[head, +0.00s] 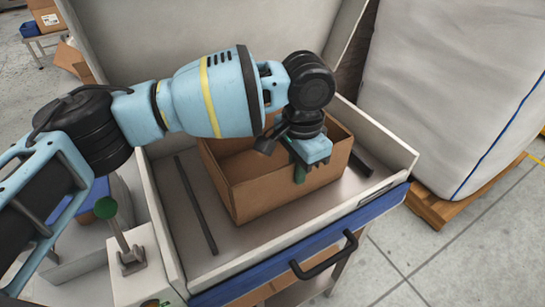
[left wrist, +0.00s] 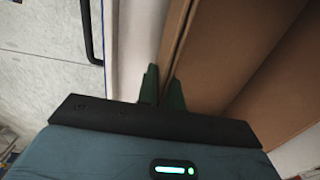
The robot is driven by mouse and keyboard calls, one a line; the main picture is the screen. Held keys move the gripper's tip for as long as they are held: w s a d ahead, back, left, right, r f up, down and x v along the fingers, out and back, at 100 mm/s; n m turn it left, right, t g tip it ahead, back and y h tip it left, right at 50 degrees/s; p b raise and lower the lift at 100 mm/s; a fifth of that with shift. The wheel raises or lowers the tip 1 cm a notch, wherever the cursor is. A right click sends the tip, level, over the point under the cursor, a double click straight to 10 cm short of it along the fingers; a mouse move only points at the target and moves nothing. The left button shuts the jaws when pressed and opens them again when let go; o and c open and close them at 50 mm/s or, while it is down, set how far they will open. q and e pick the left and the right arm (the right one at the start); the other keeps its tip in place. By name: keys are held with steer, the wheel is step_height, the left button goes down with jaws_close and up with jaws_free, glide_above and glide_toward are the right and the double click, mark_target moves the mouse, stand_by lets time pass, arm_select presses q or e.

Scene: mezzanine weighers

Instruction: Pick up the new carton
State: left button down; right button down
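The carton (head: 262,192) is an open-topped brown cardboard box in a shallow pale tray, and looks upright. Its wall also shows in the left wrist view (left wrist: 235,45). My left gripper (head: 300,168) reaches down over its near wall. In the left wrist view, the two green fingertips of my left gripper (left wrist: 162,88) are close together, one on each side of that wall, and look shut on it. My arm hides part of the carton's far side. My right gripper is not in view.
The pale tray (head: 170,215) has raised sides, a blue front edge and a black handle (head: 325,258). Dark bars lie either side of the carton. A big white sack (head: 455,80) on a wooden pallet (head: 430,208) stands close at the right. A green-knobbed lever (head: 106,208) stands at the left.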

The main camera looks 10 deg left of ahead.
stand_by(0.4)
arm_select(q)
step_height(320, 180, up, 10)
steer(key=shift+r, duration=0.1)
stand_by(0.4)
